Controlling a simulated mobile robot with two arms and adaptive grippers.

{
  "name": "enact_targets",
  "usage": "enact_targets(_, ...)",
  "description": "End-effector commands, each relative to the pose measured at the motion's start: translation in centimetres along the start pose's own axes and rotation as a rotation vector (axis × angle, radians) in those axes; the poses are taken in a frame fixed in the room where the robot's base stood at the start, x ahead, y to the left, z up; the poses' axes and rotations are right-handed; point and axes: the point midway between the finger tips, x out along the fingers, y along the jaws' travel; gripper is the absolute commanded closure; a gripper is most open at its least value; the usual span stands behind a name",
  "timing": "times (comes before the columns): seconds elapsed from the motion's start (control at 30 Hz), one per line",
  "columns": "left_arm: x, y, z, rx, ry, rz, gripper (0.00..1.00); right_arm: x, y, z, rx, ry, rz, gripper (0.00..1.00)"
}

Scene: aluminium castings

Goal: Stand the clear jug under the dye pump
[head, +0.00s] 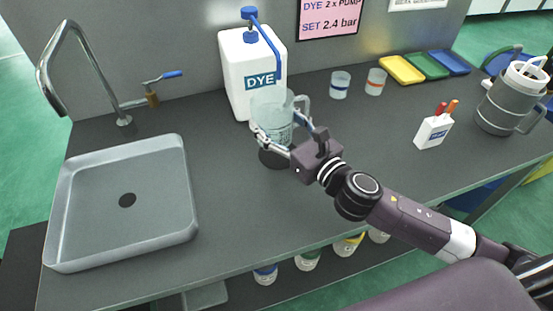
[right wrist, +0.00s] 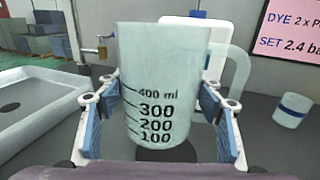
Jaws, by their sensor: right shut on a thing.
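The clear jug (head: 271,108) has a handle on its right side and stands in front of the white DYE container in the head view. In the right wrist view the jug (right wrist: 160,75) is upright and empty-looking, with black ml marks facing me. My right gripper (head: 282,138) is shut around the jug's sides, with blue-padded fingers left and right of it in the wrist view. The dye pump (head: 262,38) is blue, on top of the DYE container (head: 238,60). Its spout points down just above and behind the jug's rim in the picture. My left gripper is out of view.
A dark round patch (head: 273,159) lies on the counter below the jug. A grey sink tray (head: 190,205) and tap are left. Two small cups (head: 340,85) (head: 375,82), coloured trays (head: 428,65), a marker box (head: 433,132) and a grey canister (head: 505,105) are right.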

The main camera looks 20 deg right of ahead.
Motion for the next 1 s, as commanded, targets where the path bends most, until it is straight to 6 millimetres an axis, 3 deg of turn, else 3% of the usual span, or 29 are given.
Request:
enact_targets(0.13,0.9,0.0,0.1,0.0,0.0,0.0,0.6,0.9,-1.7,1.3,0.002,-0.01,0.01,0.64)
enact_targets(0.23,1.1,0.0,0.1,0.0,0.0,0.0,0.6,1.1,-2.1,1.1,0.007,-0.009,0.014,0.64)
enact_targets(0.5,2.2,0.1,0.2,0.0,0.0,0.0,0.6,1.2,-2.1,-3.6,0.013,-0.008,0.013,0.64)
enact_targets(1.0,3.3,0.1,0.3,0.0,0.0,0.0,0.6,1.2,-2.1,-8.3,0.011,-0.01,0.014,0.64)
